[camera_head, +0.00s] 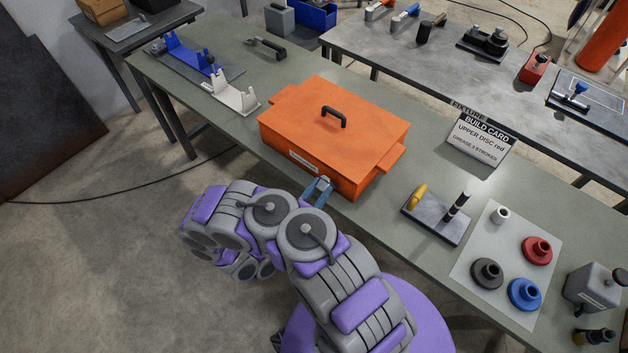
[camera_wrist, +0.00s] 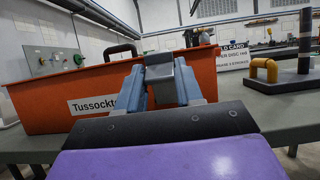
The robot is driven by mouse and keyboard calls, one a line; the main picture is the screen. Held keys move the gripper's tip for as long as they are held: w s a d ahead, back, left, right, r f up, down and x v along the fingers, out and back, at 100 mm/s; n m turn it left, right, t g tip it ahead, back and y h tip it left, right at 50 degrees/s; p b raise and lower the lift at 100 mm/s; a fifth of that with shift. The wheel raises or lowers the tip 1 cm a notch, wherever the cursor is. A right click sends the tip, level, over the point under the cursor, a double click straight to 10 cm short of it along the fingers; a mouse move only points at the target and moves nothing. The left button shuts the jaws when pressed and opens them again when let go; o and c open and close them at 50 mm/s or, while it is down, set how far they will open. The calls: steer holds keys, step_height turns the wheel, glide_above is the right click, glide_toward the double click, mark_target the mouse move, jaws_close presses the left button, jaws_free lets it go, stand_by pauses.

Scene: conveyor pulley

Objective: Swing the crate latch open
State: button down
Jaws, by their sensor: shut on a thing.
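The orange crate (camera_head: 370,125) stands on the green workbench with its lid on and a black handle (camera_head: 334,116) on top. It fills the left and middle of the wrist view (camera_wrist: 50,105), with a white label (camera_wrist: 95,104) on its front. My gripper (camera_head: 319,188) is at the crate's front face, right of the label. In the wrist view, my gripper (camera_wrist: 160,88) has its two blue-grey fingers on either side of a grey latch (camera_wrist: 160,70), shut on it. The latch's lower part is hidden by my gripper, and its attachment to the crate is not clear.
On the bench (camera_head: 225,50), a base with a peg (camera_head: 437,222) and a mat with red (camera_head: 537,250), blue (camera_head: 524,294) and dark discs (camera_head: 487,273) lie right of the crate. Blue (camera_head: 190,60) and white brackets (camera_head: 234,95) stand left. A build card (camera_head: 480,136) stands behind right.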

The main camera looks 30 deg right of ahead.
steer(key=shift+a+f+h+b, duration=0.15)
steer(key=shift+f+h+b, duration=0.35)
steer(key=shift+b, duration=0.45)
steer(key=shift+s, duration=0.1)
steer(key=c, duration=0.7)
jaws_free()
steer(key=shift+a+b, duration=0.15)
steer(key=shift+b, duration=0.15)
steer(key=shift+d+f+b+v, duration=0.15)
steer(key=shift+b+v, duration=0.6)
steer(key=shift+v, duration=3.55)
steer(key=shift+d+f+b+v, duration=0.15)
steer(key=shift+b+v, duration=0.6)
steer(key=shift+v, duration=3.6)
steer(key=shift+r, duration=0.1)
